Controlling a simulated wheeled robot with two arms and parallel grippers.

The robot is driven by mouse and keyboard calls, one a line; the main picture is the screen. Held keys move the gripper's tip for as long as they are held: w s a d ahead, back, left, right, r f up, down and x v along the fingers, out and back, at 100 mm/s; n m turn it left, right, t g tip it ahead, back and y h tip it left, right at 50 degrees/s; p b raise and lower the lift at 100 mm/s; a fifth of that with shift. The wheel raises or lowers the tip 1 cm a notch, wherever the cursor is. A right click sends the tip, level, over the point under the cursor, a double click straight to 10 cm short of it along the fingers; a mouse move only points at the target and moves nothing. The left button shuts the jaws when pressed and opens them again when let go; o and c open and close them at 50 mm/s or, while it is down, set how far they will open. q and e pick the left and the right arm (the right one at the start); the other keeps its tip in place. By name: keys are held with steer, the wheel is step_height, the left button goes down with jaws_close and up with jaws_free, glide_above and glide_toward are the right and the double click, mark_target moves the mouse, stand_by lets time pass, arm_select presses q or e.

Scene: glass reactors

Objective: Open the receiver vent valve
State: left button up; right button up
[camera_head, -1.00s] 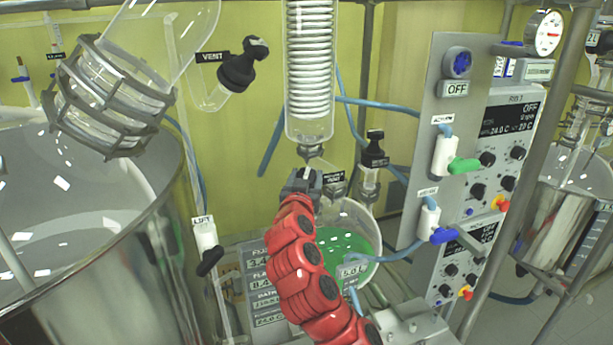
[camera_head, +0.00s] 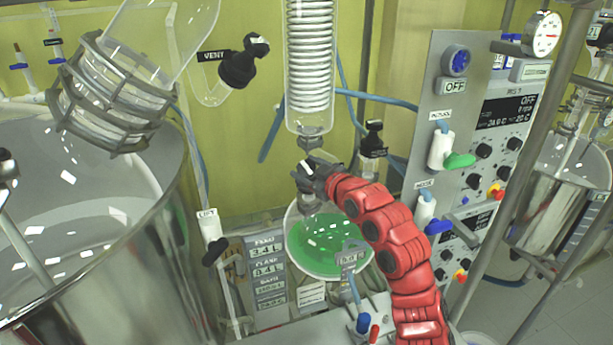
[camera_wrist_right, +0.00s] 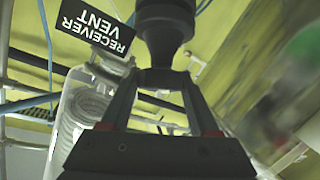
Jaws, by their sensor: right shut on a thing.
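The receiver vent valve has a black knob (camera_wrist_right: 165,22), seen at the top of the right wrist view. The black "RECEIVER VENT" label (camera_wrist_right: 96,30) beside it appears upside down there. My right gripper (camera_wrist_right: 162,75) has its two fingers closed at the knob and is shut on it. In the head view my right gripper (camera_head: 308,172) is just below the coiled glass condenser (camera_head: 310,70) and above the round receiver flask (camera_head: 320,245) with green liquid. There the gripper hides most of the valve, so its turn angle cannot be read. My left gripper is out of view.
A black-capped valve (camera_head: 373,140) stands right of the gripper. Another vent valve (camera_head: 240,65) is at upper left. A control panel (camera_head: 460,150) with green and blue handles is on the right. A big glass vessel (camera_head: 90,230) fills the left. Blue hoses run behind.

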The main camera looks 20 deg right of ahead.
steer(key=n+g+y+b, duration=0.1)
steer(key=n+b, duration=0.1)
steer(key=b, duration=0.1)
steer(key=n+g+y+b, duration=0.1)
steer(key=n+b, duration=0.1)
steer(key=b, duration=0.2)
steer(key=n+g+y+b, duration=0.1)
steer(key=g+b, duration=0.1)
steer(key=b, duration=0.1)
steer(key=shift+f+n+y+b, duration=0.25)
steer(key=shift+n+y+b, duration=0.05)
steer(key=shift+n+b, duration=0.1)
steer(key=shift+r+n+g, duration=0.1)
steer(key=shift+n+g, duration=0.3)
steer(key=shift+r+n+g+y+b, duration=0.1)
steer(key=shift+n+g+y+b, duration=0.25)
steer(key=shift+n+g, duration=0.3)
steer(key=shift+n+g+y+p, duration=0.25)
steer(key=shift+n+g+p, duration=0.05)
steer(key=shift+n+g, duration=0.55)
steer(key=o, duration=1.4)
